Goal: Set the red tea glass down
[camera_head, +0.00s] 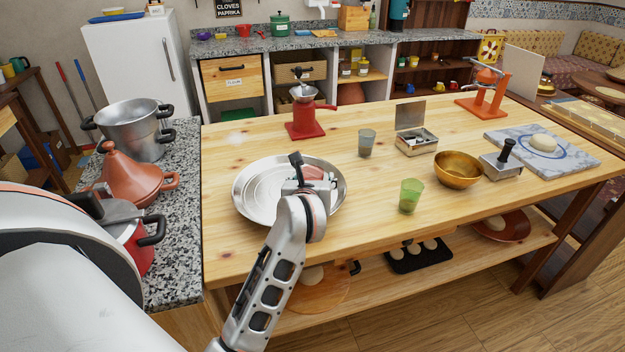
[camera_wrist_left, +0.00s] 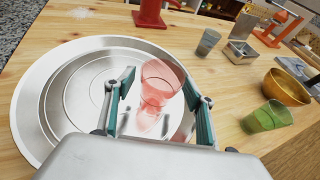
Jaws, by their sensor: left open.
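The red tea glass (camera_wrist_left: 160,84) is see-through and appears to stand upright on the round silver tray (camera_wrist_left: 62,112), towards its right side. In the head view the glass (camera_head: 313,172) is mostly hidden behind my gripper, over the right part of the tray (camera_head: 258,192). My left gripper (camera_wrist_left: 158,92) is open, with one finger on each side of the glass and gaps visible beside it. In the head view my left gripper (camera_head: 305,180) reaches in over the tray. My right gripper is not in view.
A green glass (camera_head: 410,196), a grey glass (camera_head: 366,142) and a brass bowl (camera_head: 458,169) stand right of the tray. A red grinder (camera_head: 305,115) is behind it. A tagine (camera_head: 127,177) and a red pot (camera_head: 130,240) are at left. The wooden tabletop between tray and green glass is bare.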

